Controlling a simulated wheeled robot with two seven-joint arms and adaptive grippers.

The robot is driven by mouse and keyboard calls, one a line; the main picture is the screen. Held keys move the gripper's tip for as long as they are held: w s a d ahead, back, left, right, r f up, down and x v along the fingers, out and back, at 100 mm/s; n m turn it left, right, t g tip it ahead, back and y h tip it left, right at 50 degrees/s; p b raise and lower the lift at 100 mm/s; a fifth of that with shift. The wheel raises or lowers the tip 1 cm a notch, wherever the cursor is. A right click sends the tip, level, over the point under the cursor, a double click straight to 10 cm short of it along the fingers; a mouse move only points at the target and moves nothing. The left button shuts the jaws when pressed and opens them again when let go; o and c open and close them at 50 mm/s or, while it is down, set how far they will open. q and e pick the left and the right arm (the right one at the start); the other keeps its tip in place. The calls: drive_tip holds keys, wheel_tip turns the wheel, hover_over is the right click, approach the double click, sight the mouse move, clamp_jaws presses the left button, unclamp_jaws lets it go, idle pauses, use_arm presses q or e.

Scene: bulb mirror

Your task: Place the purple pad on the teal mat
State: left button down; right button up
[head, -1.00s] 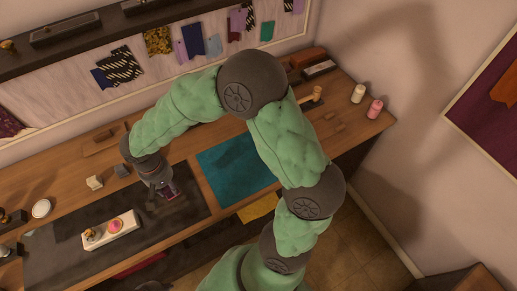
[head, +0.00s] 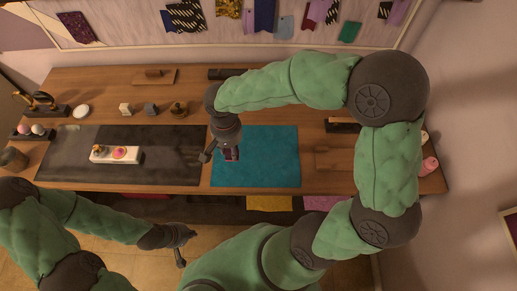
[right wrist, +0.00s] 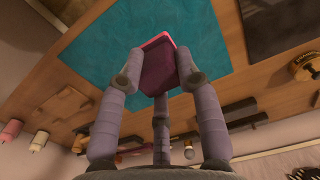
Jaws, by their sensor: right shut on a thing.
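The purple pad (head: 231,154) is held in my right gripper (head: 222,156) above the left edge of the teal mat. In the right wrist view the pad (right wrist: 158,68) is a dark purple block with a pinkish edge, pinched between the fingers of the right gripper (right wrist: 157,75). The teal mat (head: 270,155) lies flat and bare on the wooden table; it also shows behind the pad in the right wrist view (right wrist: 95,45). I cannot tell the pad's exact height over it. My left gripper (head: 182,248) hangs in front of the table, away from the pad; its opening is unclear.
A dark mat (head: 65,155) lies left of the teal mat, with a white tray (head: 130,155) carrying small items. A wooden piece (head: 326,157) lies right of the teal mat. A pink spool (head: 429,165) stands at the table's right end.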

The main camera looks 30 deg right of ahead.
drive_tip(key=d+f+b, duration=0.1)
drive_tip(key=d+f, duration=0.1)
drive_tip(key=d, duration=0.1)
drive_tip(key=w+d+f+b, duration=0.1)
drive_tip(key=d+f, duration=0.2)
drive_tip(key=w+d+f, duration=0.1)
drive_tip(key=d+f, duration=0.1)
drive_tip(key=d, duration=0.1)
drive_tip(key=shift+d+f+b, duration=0.25)
drive_tip(key=shift+f+b, duration=0.1)
drive_tip(key=shift+b, duration=0.05)
drive_tip(key=shift+w+d+f+b, duration=0.15)
drive_tip(key=shift+f+b, duration=0.25)
drive_tip(key=shift+f, duration=0.5)
drive_tip(key=shift+s+d+f+b, duration=0.1)
drive_tip(key=shift+f+b, duration=0.3)
drive_tip(key=shift+f, duration=0.5)
drive_tip(key=shift+f, duration=0.15)
drive_tip(key=o, duration=1)
